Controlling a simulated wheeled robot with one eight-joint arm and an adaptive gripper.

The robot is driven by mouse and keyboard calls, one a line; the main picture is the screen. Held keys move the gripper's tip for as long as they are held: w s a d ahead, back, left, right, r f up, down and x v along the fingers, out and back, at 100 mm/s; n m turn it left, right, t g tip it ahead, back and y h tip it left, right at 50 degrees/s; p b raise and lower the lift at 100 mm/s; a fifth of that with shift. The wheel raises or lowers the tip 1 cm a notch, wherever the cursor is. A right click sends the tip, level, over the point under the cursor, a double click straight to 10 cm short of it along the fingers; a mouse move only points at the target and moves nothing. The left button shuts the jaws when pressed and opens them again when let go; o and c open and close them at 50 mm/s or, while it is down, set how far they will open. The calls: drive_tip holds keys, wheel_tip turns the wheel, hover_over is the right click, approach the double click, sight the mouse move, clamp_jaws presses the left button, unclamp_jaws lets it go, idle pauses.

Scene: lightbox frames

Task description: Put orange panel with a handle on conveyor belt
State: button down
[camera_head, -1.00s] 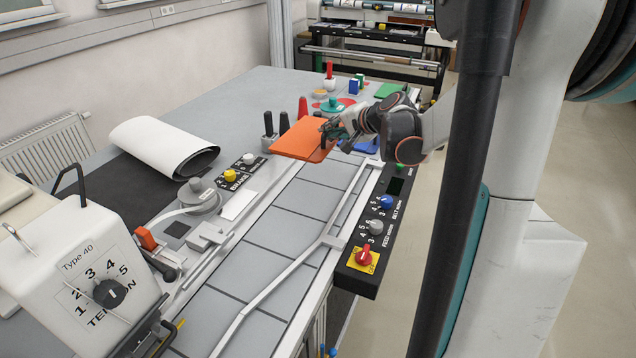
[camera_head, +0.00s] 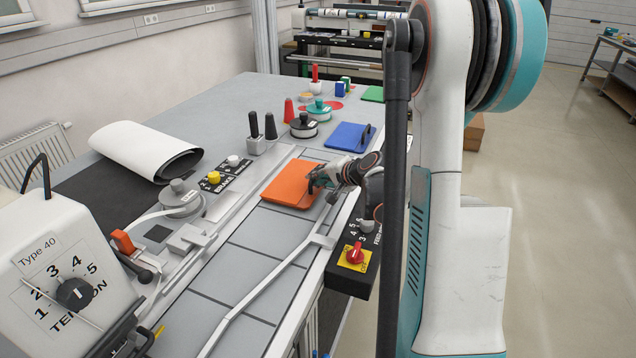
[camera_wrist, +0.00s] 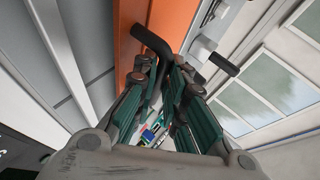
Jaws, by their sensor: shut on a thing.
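The orange panel (camera_head: 289,187) lies flat or nearly flat over the far part of the grey conveyor belt (camera_head: 262,232) in the head view. I cannot tell whether it touches the belt. My gripper (camera_head: 320,180) is at the panel's right side, shut on its handle. In the wrist view the panel (camera_wrist: 166,22) fills the top middle, and its black handle (camera_wrist: 150,42) runs to the fingers of my gripper (camera_wrist: 165,70). The fingers hide part of the handle.
A metal guide rail (camera_head: 262,292) runs along the belt. A control box with a red knob (camera_head: 354,254) stands at its right. A blue panel with a handle (camera_head: 347,135) lies behind. Black-handled tools (camera_head: 262,128) stand at the left, near a yellow-knobbed box (camera_head: 214,178).

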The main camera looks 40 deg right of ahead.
drive_tip(key=shift+f, duration=0.55)
drive_tip(key=shift+r, duration=0.1)
drive_tip(key=c, duration=1.6)
unclamp_jaws()
drive_tip(key=shift+c, duration=0.2)
drive_tip(key=p+v, duration=0.3)
drive_tip(key=v, duration=0.9)
